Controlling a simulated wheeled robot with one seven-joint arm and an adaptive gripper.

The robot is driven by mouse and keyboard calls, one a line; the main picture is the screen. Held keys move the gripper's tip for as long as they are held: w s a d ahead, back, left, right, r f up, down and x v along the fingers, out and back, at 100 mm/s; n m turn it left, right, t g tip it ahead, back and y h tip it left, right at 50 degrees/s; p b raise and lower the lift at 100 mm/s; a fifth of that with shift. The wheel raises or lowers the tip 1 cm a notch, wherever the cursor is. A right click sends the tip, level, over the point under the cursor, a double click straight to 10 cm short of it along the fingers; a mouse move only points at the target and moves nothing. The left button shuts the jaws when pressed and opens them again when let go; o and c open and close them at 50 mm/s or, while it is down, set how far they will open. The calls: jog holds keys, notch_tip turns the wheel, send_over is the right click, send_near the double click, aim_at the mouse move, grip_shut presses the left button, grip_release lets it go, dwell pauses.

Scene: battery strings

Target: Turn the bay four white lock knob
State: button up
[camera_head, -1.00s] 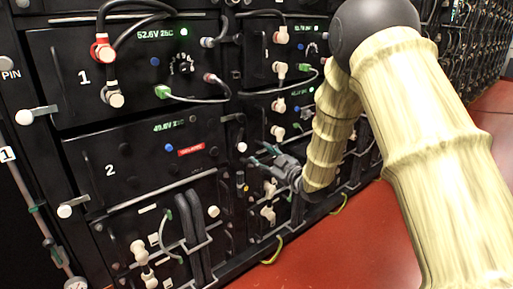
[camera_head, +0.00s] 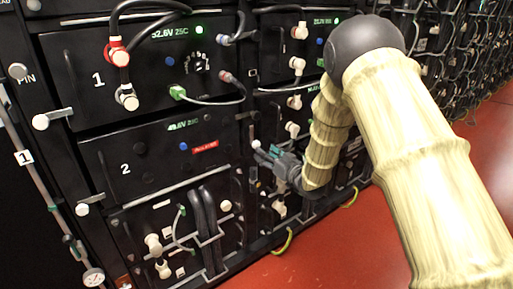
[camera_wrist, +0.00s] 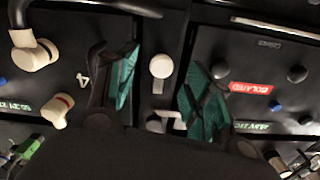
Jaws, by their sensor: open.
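A round white knob (camera_wrist: 160,66) sits on a dark upright strip in the wrist view, beside the panel marked 4 (camera_wrist: 83,78). My gripper (camera_wrist: 163,82) is open, with a teal-padded finger on each side of the knob. The knob lies between the fingers in the picture; I see no contact, and the depth gap is unclear. In the head view, my gripper (camera_head: 264,156) is at the cabinet front, right of the bay 2 panel (camera_head: 160,155). A white knob (camera_head: 255,144) shows just beyond its fingertips. My arm hides part of the bays to the right.
White plugs and a cable (camera_wrist: 36,52) stand out on the panel left of the fingers. A white bracket (camera_wrist: 172,118) lies below the knob. A red label (camera_wrist: 250,88) marks the panel on the right. Red floor (camera_head: 310,250) is clear before the cabinet.

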aim_at(257, 145)
jog(key=shift+w+a+r, duration=0.6)
jog(key=shift+a+r, duration=0.05)
jog(key=shift+a, duration=0.25)
jog(key=x, duration=0.4)
jog(key=shift+w+d+f+b, duration=0.1)
jog(key=shift+w+f+b, duration=0.1)
jog(key=shift+f+b, duration=0.1)
jog(key=shift+w, duration=0.1)
jog(key=c, duration=1.1)
